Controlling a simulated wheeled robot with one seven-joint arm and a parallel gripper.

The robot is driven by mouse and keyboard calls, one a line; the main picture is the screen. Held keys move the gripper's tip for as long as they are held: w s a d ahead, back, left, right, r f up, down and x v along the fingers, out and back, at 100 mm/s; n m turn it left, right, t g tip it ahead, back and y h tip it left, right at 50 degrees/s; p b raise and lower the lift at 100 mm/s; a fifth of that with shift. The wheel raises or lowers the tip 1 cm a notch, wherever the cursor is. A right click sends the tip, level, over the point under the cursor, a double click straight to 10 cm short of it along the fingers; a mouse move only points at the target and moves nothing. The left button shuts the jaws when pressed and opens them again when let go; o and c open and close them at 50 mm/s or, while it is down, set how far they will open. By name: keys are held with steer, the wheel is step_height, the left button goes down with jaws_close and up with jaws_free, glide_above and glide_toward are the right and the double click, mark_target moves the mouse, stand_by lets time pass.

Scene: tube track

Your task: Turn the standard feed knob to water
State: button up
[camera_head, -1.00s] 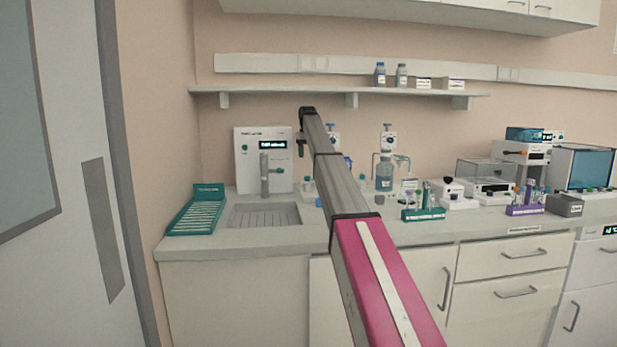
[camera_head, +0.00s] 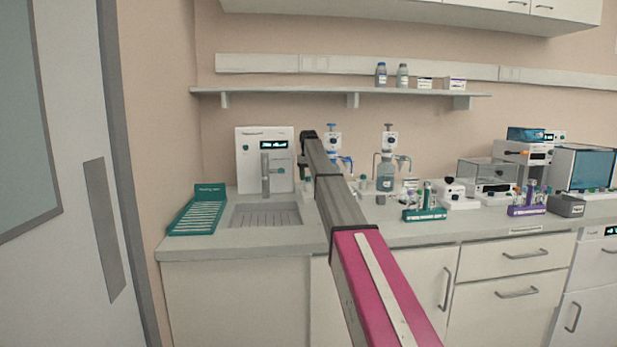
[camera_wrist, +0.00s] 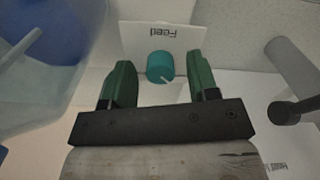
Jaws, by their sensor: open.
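In the wrist view a teal round knob (camera_wrist: 160,66) with a thin white pointer line sits in front of a white card (camera_wrist: 135,38) reading "Feed", upside down in this view. My gripper (camera_wrist: 159,70) is open, with one green finger on each side of the knob. Gaps show between the knob and both fingers. I cannot tell from the label whether this is the standard feed, and no water mark is readable. In the head view my arm hides most of the knob area; my gripper (camera_head: 304,166) is small there, over the counter right of the sink.
A bluish clear bottle (camera_wrist: 35,60) is close on the left in the wrist view, and a grey rod with a dark end (camera_wrist: 284,108) on the right. In the head view glass bottle apparatus (camera_head: 387,172) stands right of my arm. A sink (camera_head: 266,217) lies left.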

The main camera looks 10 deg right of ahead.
steer(key=c, duration=0.9)
steer(key=m, duration=0.4)
steer(key=shift+m, duration=0.4)
steer(key=m, duration=0.4)
steer(key=shift+a+m, duration=0.1)
steer(key=shift+m, duration=0.2)
steer(key=m, duration=0.4)
steer(key=shift+m, duration=0.3)
steer(key=shift+w+m, duration=0.1)
steer(key=shift+m, duration=1.9)
